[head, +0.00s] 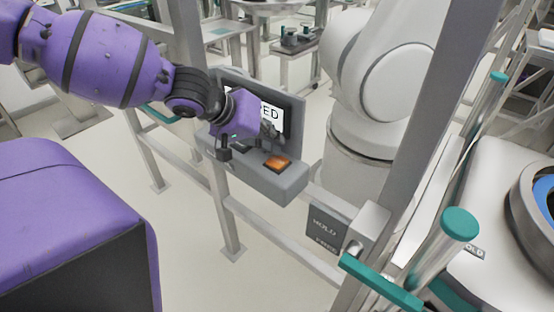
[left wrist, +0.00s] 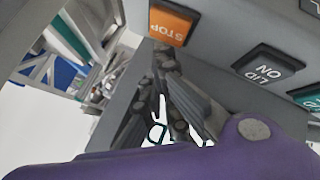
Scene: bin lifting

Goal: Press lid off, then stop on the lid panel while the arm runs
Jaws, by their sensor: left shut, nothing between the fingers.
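The grey lid panel (head: 285,183) is mounted on the rail in the head view, with a screen (head: 272,111) ending in "ED", the rest covered by my gripper. An orange lit button (head: 277,163) shows on it. In the left wrist view, upside down, are the orange STOP button (left wrist: 172,24), a black LID ON button (left wrist: 268,68) and a partly cut-off teal button (left wrist: 308,97). No lid-off label is readable. My right gripper is out of view.
A large white robot arm (head: 385,75) stands behind the metal rail fence (head: 275,232). A grey post (head: 430,110) rises to the right. Open floor (head: 185,235) lies left of the panel.

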